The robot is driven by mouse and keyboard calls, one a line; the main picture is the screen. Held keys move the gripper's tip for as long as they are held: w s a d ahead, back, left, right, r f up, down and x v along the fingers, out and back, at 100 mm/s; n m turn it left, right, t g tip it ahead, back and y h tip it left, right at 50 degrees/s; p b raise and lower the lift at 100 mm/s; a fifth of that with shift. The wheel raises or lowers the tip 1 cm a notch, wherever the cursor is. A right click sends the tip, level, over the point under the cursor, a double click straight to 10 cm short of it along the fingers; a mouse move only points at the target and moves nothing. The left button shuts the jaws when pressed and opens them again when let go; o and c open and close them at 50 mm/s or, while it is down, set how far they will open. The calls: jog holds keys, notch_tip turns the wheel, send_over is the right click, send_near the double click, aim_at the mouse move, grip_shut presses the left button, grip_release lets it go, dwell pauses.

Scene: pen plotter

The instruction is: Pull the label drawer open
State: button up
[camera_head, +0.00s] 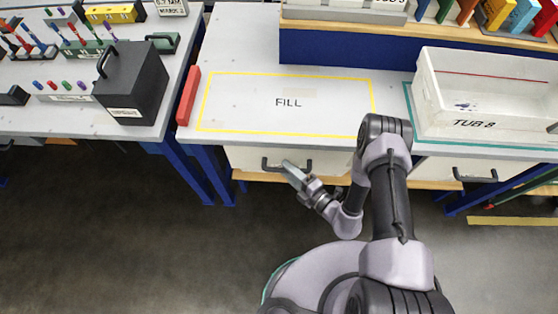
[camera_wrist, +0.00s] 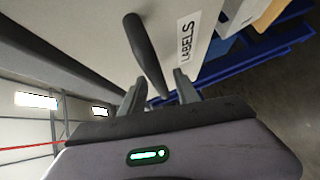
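The label drawer (camera_head: 245,158) is a pale front under the bench marked FILL, and it looks shut. Its dark bar handle (camera_head: 268,167) shows just left of my gripper (camera_head: 288,167). In the wrist view the drawer front (camera_wrist: 95,25) carries a LABELS sign (camera_wrist: 187,40). The handle (camera_wrist: 147,52) reaches down between the two fingers of my gripper (camera_wrist: 160,82). The fingers are apart, with a gap visible between the handle and the right finger. Contact with the left finger is hard to tell.
A second drawer handle (camera_head: 475,177) is under the bench on the right, below the white TUB B (camera_head: 480,122). A red block (camera_head: 188,95) is at the bench's left edge. A black box (camera_head: 135,85) stands on the left table. The floor before the drawer is clear except for my arm.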

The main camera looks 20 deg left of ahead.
jog(key=shift+w+a, duration=0.25)
jog(key=shift+a, duration=0.15)
jog(key=shift+c, duration=0.5)
grip_shut()
dwell(0.7)
